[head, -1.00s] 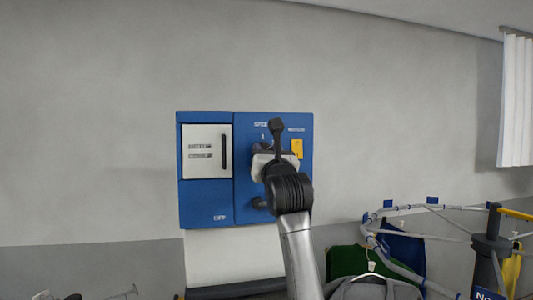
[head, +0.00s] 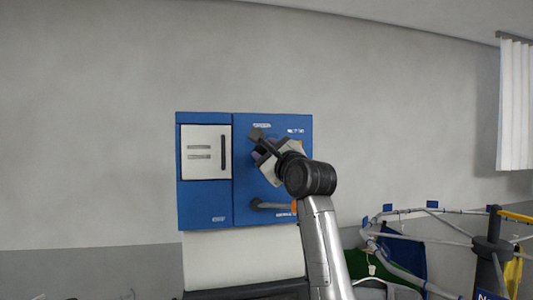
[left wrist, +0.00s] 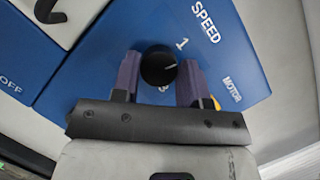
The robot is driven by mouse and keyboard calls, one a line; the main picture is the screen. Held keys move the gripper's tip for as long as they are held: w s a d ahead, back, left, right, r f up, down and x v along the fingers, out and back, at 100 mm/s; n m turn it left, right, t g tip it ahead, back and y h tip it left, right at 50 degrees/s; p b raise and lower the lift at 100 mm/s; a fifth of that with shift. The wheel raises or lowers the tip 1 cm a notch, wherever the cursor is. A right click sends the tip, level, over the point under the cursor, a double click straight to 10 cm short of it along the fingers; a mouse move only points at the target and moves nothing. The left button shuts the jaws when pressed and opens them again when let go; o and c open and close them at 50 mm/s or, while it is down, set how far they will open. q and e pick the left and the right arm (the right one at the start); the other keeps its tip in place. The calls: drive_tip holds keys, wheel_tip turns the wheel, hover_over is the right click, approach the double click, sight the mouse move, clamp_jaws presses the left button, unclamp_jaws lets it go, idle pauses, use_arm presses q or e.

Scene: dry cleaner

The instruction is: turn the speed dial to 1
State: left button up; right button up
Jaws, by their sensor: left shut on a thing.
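The speed dial (left wrist: 158,68) is a round black knob on the blue control panel (head: 205,200). In the left wrist view its pale mark points right, with the printed "1" up and right of it and a "3" below it. The mark is not in line with the "1". My left gripper (left wrist: 161,78) has a purple-grey finger on each side of the dial and is shut on it. In the head view my left gripper (head: 265,156) is tilted against the panel and hides the dial. My right gripper is in neither view.
A white door with a dark handle (head: 223,153) is on the panel's left half. A dark lever (head: 268,205) sits low on the panel. A garment rail (head: 440,212) with hanging clothes stands at the lower right. The wall around the panel is bare.

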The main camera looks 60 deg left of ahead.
use_arm(q)
drive_tip(key=shift+r+n+g+h, duration=0.1)
drive_tip(key=shift+n+g+h, duration=0.5)
drive_tip(key=shift+n, duration=1.2)
drive_tip(key=shift+p, duration=0.3)
drive_tip(key=o, duration=0.9)
drive_tip(key=shift+d, duration=0.1)
drive_tip(key=shift+d+f, duration=0.2)
drive_tip(key=shift+d, duration=0.15)
drive_tip(key=d+f+b, duration=0.2)
drive_tip(key=d+b, duration=0.2)
drive_tip(key=d, duration=0.8)
drive_tip(key=shift+w+d, duration=0.3)
drive_tip(key=shift+d, duration=0.05)
